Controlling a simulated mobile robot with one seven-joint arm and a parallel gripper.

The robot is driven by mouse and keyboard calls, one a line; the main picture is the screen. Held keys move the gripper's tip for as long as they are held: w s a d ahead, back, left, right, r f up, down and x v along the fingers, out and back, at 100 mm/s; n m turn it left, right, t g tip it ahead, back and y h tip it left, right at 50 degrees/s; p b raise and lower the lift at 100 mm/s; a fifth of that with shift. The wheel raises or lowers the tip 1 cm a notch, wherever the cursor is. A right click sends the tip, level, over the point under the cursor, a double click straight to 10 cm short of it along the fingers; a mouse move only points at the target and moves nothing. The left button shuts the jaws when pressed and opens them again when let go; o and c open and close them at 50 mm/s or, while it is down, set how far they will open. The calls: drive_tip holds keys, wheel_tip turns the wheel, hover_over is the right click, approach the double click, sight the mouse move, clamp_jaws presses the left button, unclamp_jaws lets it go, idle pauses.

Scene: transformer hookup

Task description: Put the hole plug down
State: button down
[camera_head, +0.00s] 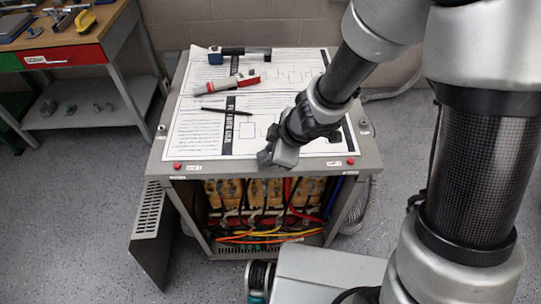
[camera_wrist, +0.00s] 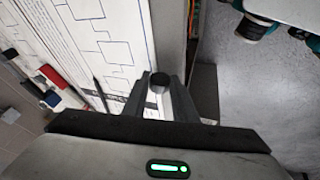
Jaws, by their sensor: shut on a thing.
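My gripper (camera_head: 276,156) is low over the front edge of the grey transformer cabinet's top (camera_head: 300,166). In the wrist view my gripper (camera_wrist: 160,88) is shut on the hole plug (camera_wrist: 160,80), a small dark round piece between the fingertips. The plug is hidden behind the gripper in the head view. Paper diagram sheets (camera_head: 195,145) cover most of the cabinet top. I cannot tell whether the plug touches the surface below it.
A black pen (camera_head: 226,111), a red and white tool (camera_head: 226,84) and a black cylindrical tool (camera_head: 240,52) lie on the sheets. The cabinet front is open on wiring (camera_head: 265,215), with its door (camera_head: 150,235) swung left. A workbench (camera_head: 70,48) stands at the far left.

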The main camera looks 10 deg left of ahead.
drive_tip(key=shift+f+b, duration=0.45)
drive_tip(key=shift+f, duration=0.05)
drive_tip(key=c, duration=1.6)
unclamp_jaws()
drive_tip(key=shift+f, duration=0.1)
drive_tip(key=shift+o, duration=0.8)
drive_tip(key=shift+s+f, duration=0.1)
drive_tip(key=shift+s, duration=0.1)
drive_tip(key=w+p+v, duration=0.1)
drive_tip(key=p+v, duration=0.8)
drive_tip(key=v, duration=0.4)
drive_tip(key=shift+a+r+p, duration=0.15)
drive_tip(key=shift+r+p, duration=0.2)
drive_tip(key=shift+r, duration=0.05)
